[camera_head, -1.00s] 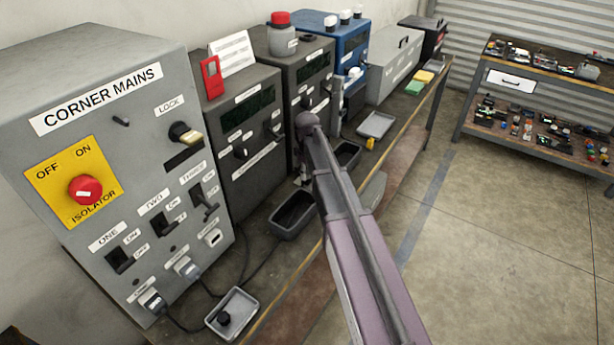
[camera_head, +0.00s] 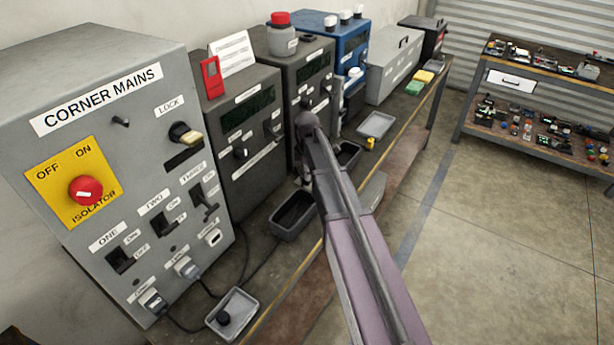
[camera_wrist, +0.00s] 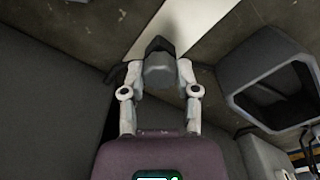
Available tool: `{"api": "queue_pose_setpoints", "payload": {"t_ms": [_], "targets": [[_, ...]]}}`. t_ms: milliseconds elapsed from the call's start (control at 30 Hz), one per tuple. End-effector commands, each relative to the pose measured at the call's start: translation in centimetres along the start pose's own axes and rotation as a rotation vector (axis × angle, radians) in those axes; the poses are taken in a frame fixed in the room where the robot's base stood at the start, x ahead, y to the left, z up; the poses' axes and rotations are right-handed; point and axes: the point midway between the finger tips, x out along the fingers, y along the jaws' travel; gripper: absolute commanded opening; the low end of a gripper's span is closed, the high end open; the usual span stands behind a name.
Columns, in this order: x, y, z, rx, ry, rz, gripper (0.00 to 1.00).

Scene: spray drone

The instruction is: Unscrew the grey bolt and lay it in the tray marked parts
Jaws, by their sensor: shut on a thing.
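In the wrist view my gripper (camera_wrist: 159,74) is shut on a small grey piece with a darker end (camera_wrist: 158,47), which looks like the grey bolt. The piece sits between the two fingertips. In the head view my gripper (camera_head: 304,178) is low in front of the dark grey machines, mostly hidden by my arm. A dark open tray (camera_head: 280,225) lies on the bench just below and left of it. A similar dark tray (camera_head: 355,150) lies to its right, partly hidden. I cannot read a parts mark on any tray.
A grey tray (camera_head: 388,122) lies farther along the bench, with a small yellow item near it. A small tray (camera_head: 250,304) with a dark knob is at the near end, with cables beside it. The corner mains cabinet (camera_head: 80,125) stands at left. Machines line the back.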

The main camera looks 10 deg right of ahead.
Motion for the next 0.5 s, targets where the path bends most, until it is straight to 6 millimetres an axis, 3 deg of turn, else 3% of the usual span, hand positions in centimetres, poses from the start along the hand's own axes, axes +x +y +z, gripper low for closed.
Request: {"api": "queue_pose_setpoints", "payload": {"t_ms": [67,500], "targets": [[0.0,-0.06,-0.1,-0.06,0.002,-0.001,0.0],[-0.83,-0.03,-0.03,-0.055,0.001,0.0,0.0]]}}
